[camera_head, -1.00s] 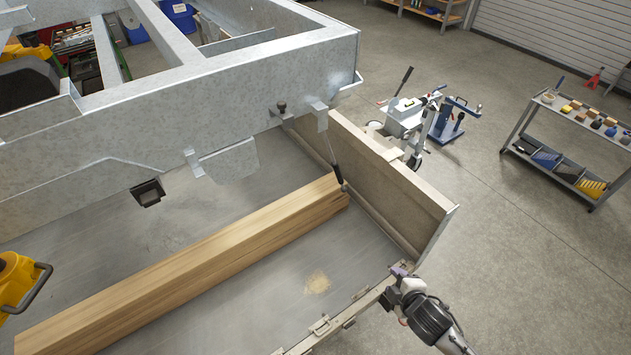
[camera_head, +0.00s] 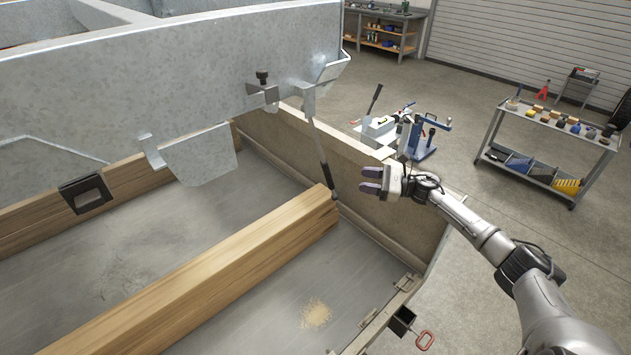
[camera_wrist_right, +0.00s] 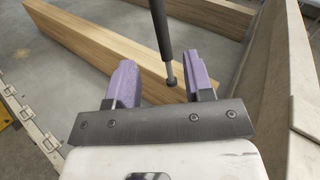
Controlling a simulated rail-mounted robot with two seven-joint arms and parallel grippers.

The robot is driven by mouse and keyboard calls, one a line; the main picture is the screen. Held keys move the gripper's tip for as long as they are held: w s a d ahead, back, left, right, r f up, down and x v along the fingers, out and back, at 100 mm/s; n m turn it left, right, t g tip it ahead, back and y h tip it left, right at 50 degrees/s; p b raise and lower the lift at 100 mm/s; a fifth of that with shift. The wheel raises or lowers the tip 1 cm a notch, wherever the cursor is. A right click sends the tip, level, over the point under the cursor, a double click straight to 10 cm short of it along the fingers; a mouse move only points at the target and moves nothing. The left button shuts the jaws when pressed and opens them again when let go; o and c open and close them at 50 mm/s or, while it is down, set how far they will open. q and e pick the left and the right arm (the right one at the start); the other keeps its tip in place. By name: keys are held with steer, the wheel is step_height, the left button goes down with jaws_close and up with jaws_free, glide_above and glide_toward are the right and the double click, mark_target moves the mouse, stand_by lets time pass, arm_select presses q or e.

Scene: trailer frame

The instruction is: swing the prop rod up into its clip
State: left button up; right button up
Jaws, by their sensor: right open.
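The prop rod (camera_head: 318,145) hangs down from a bracket (camera_head: 306,96) on the raised grey metal frame, tilted slightly, with a dark grip on its lower part. Its lower end is near the end of the timber. My right gripper (camera_head: 371,180) is open, a little right of the rod's lower part, with purple fingertips pointing at it. In the right wrist view the rod (camera_wrist_right: 161,34) comes down from the top and its round tip shows between the open fingers (camera_wrist_right: 163,80), apart from both. I cannot tell surely which fitting is the clip; a small hook (camera_head: 151,151) sits further left on the frame.
A long timber stack (camera_head: 240,270) lies on the trailer bed below the rod. The upright side board (camera_head: 400,210) stands close under my right arm. A knobbed bracket (camera_head: 262,90) and a hanging plate (camera_head: 203,155) jut from the frame. A tool cart (camera_head: 550,130) stands clear at right.

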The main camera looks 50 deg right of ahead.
mark_target(327, 179)
steer(key=p+x, duration=0.1)
steer(key=x, duration=1.1)
steer(key=shift+r, duration=0.1)
jaws_close()
stand_by(0.5)
